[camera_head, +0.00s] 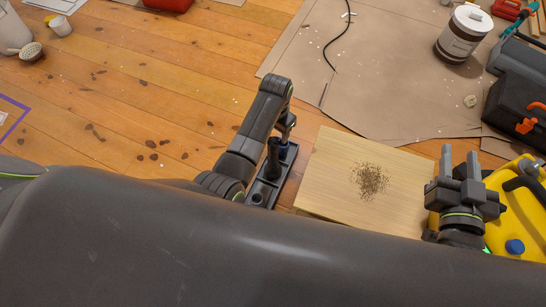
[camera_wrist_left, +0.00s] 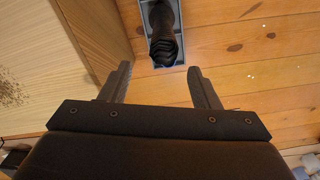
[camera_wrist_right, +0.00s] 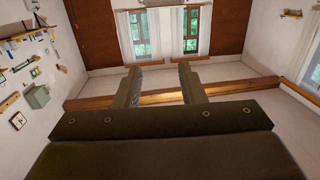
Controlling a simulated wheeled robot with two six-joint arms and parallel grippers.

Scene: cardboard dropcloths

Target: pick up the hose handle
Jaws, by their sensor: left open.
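A dark, ribbed piece that looks like the hose handle (camera_wrist_left: 165,42) rests in a narrow grey tray (camera_wrist_left: 147,18) on the wooden floor. In the head view a dark upright piece (camera_head: 273,158) shows in the same tray (camera_head: 262,194), partly behind my left arm. My left gripper (camera_wrist_left: 159,68) is open and empty, and the dark piece lies just beyond its fingertips in the left wrist view. I cannot tell the height between them. My right gripper (camera_head: 460,162) is open and empty, fingers upward, near the yellow case; its wrist view shows only the room.
A wooden board (camera_head: 335,165) with dark specks lies right of the tray. Beyond it are brown dropcloths (camera_head: 390,80), a paint can (camera_head: 463,36) and a black toolbox (camera_head: 520,108). A yellow object (camera_head: 520,205) sits by my right gripper. The floor (camera_head: 130,100) at left is largely clear.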

